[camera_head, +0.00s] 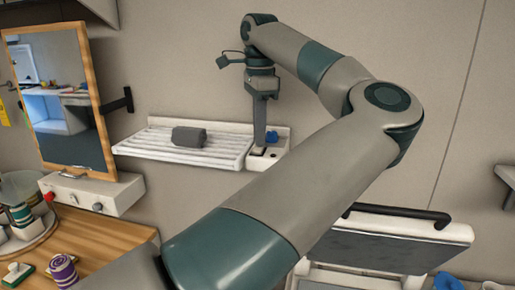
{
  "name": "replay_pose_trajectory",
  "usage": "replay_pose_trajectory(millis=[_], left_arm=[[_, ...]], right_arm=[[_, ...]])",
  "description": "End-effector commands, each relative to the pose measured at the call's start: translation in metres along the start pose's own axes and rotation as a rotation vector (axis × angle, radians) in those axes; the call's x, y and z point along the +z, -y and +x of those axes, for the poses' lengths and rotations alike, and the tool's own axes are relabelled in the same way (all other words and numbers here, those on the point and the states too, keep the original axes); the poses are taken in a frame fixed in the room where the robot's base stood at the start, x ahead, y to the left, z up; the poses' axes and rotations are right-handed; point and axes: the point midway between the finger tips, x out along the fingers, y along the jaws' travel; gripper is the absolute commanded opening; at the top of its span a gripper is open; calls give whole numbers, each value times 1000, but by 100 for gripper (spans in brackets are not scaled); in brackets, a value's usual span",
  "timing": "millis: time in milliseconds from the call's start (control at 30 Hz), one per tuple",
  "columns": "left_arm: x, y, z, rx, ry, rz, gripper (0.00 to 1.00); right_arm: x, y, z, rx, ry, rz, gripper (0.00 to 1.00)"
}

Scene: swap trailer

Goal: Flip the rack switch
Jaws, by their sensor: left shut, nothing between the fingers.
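A white slatted rack (222,158) is fixed to the wall at the middle left, with a grey block lying on it. A white box (281,148) sits at the rack's right end. A small dark patch, possibly the switch (258,152), shows on the box under my fingertips, partly hidden by them. A blue piece (272,137) sits on the box beside the fingers. My left gripper (260,144) points straight down over the box, shut and empty, its tips at or just above the dark patch. I cannot tell whether they touch. My right gripper is not in view.
The grey block (189,136) lies mid-rack. A purple striped cup (63,270) is on the wooden counter. A white unit with a dark handle (398,213) is lower right.

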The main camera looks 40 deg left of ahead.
Motion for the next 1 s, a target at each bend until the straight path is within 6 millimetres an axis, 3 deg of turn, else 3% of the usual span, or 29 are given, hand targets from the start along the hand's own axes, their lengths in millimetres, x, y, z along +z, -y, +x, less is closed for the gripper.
replay_pose_trajectory(millis=[467,1000], left_arm=[[0,0,4,3,1,0,0],[0,0,-31,1,0,-1,0]], right_arm=[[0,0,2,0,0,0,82],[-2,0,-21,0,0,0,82]])
